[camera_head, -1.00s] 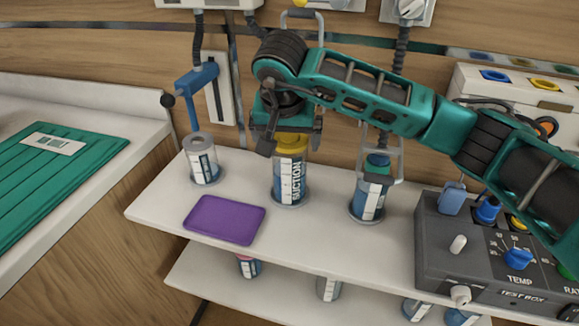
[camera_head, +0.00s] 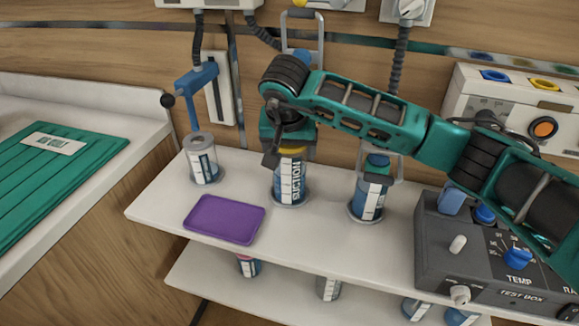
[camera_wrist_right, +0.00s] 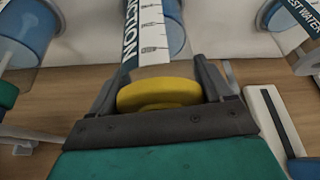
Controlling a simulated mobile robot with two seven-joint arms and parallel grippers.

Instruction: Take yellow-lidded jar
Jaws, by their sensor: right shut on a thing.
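The yellow-lidded jar (camera_head: 290,182), labelled SUCTION, stands upright on the white shelf between two other jars. Its yellow lid (camera_wrist_right: 160,93) sits between the fingers in the right wrist view. My right gripper (camera_head: 288,148) comes down from above and is shut on the jar at its lid. The jar's base appears to rest in a grey ring on the shelf. The gripper hides part of the lid in the head view. My left gripper is not in view.
A grey-topped jar (camera_head: 201,160) stands left and a green-lidded jar (camera_head: 370,190) right. A purple tray (camera_head: 224,219) lies in front. A dark test box (camera_head: 490,255) is at the right. More jars stand on the lower shelf (camera_head: 290,285).

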